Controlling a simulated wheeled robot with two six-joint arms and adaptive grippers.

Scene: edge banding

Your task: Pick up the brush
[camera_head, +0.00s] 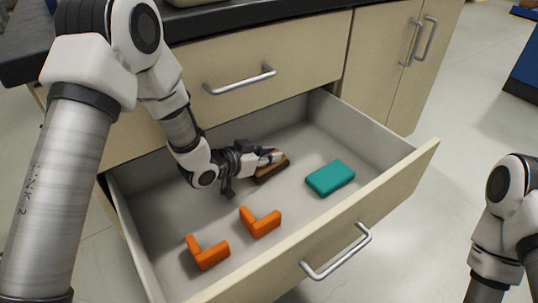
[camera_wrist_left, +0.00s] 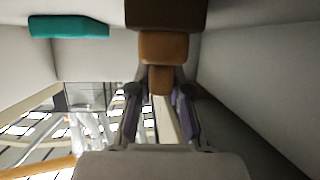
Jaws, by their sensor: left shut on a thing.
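The brush (camera_head: 271,168) is brown and lies in the open drawer, toward its back. My left gripper (camera_head: 264,158) reaches down into the drawer and is shut on the near end of the brush. In the left wrist view the brush (camera_wrist_left: 162,47) extends away from between the fingers of the left gripper (camera_wrist_left: 160,92), with a dark brown block at its far end. Whether the brush touches the drawer floor is hard to tell. Of my right side, only part of the arm shows at the right edge; its gripper is out of view.
The open drawer (camera_head: 384,188) also holds a teal block (camera_head: 330,177) right of the brush and two orange L-shaped pieces (camera_head: 207,252) (camera_head: 260,222) nearer the front. Drawer walls surround the left gripper. A closed drawer with a handle (camera_head: 240,79) is above, under a dark countertop.

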